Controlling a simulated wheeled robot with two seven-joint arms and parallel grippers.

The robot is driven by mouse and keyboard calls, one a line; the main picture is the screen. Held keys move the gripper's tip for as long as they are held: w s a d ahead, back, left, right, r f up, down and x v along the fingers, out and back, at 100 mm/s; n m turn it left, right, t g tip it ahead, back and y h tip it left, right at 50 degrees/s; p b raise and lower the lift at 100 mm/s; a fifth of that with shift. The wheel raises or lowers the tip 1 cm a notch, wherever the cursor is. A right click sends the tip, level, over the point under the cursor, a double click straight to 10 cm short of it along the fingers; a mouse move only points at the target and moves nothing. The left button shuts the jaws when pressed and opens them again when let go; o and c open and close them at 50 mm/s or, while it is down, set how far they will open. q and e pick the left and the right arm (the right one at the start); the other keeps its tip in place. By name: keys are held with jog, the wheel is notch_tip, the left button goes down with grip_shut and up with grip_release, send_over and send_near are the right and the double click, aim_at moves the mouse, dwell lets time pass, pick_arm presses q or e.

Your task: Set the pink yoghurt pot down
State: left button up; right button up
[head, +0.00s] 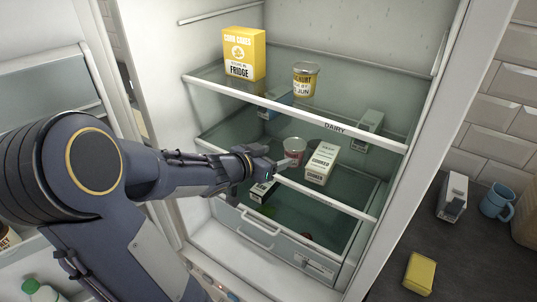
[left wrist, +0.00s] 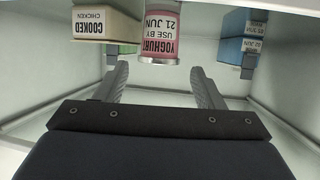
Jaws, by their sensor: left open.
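The fingers are open and I see no contact with the pot. My right gripper is not in view.
The top shelf (head: 300,102) holds a yellow box (head: 244,53) and a yellow yoghurt pot (head: 305,79). Another carton (head: 368,131) stands at the right of the middle shelf. A blue mug (head: 496,202) and a yellow block (head: 420,273) are on the dark worktop (head: 460,260).

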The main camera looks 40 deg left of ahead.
pick_arm(q)
jog(key=s+d+f+n+g+h, duration=0.2)
jog(key=s+d+g, duration=0.6)
jog(key=s+d, duration=1)
jog(key=s+h, duration=0.1)
jog(key=s, duration=0.1)
jog(key=shift+s, duration=0.4)
jog(key=shift+a, duration=0.1)
